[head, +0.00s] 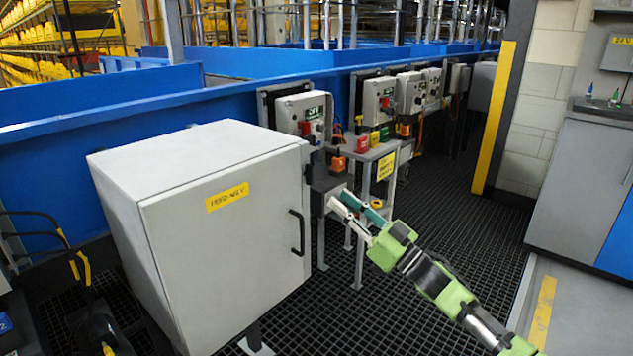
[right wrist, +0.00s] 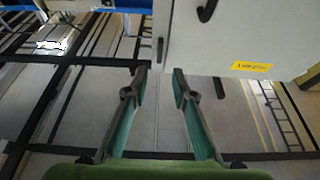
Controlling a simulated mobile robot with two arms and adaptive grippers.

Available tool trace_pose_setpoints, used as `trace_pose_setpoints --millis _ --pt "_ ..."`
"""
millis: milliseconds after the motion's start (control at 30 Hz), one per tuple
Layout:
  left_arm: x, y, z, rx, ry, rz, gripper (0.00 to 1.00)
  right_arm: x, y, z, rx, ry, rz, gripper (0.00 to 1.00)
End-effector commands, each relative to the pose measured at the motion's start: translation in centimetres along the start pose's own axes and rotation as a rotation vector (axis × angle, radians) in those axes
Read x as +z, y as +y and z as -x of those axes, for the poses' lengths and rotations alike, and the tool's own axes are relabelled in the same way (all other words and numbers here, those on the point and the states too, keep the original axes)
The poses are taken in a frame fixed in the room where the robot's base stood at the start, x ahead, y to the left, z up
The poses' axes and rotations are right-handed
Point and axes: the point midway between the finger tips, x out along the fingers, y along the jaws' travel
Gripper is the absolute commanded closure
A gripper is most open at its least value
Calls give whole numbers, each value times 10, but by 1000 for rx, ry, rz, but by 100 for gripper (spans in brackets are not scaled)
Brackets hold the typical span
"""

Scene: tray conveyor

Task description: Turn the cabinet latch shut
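The grey cabinet (head: 175,235) has a yellow label and a black bar handle (head: 296,232) on its front, which looks closed. A small dark piece (head: 308,174) sits at its upper right edge; I cannot tell for sure whether it is the latch. My right gripper (head: 339,196) is right of the cabinet, fingers pointing up-left, apart from the handle. In the right wrist view its fingers (right wrist: 159,76) are spread with nothing between them. The cabinet (right wrist: 225,40) is beyond the tips, with a dark upright piece (right wrist: 160,50) at its left edge. My left gripper is not seen.
A metal stand (head: 362,158) with red and green button boxes is behind my right gripper. Control boxes (head: 303,115) line the blue conveyor wall (head: 130,100). A grey counter (head: 585,180) stands at the right. The dark grated floor (head: 430,215) around my right arm is clear.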

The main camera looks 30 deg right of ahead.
Motion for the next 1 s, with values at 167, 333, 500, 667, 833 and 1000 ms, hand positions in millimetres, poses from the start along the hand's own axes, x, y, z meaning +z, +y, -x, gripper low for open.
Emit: trace_pose_setpoints --millis 167,333,500,667,833,1000 --pt "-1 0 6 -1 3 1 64 -1 0 -31 1 4 0 76" --pt "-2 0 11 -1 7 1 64 0 1 -58 2 2 0 76" --pt "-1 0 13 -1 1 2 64 0 1 -79 2 1 0 76" --pt "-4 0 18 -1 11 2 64 1 1 -91 2 0 -1 76" --pt "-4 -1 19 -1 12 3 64 1 0 -94 2 -2 0 76" --pt "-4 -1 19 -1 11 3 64 1 0 -94 2 -2 0 76"
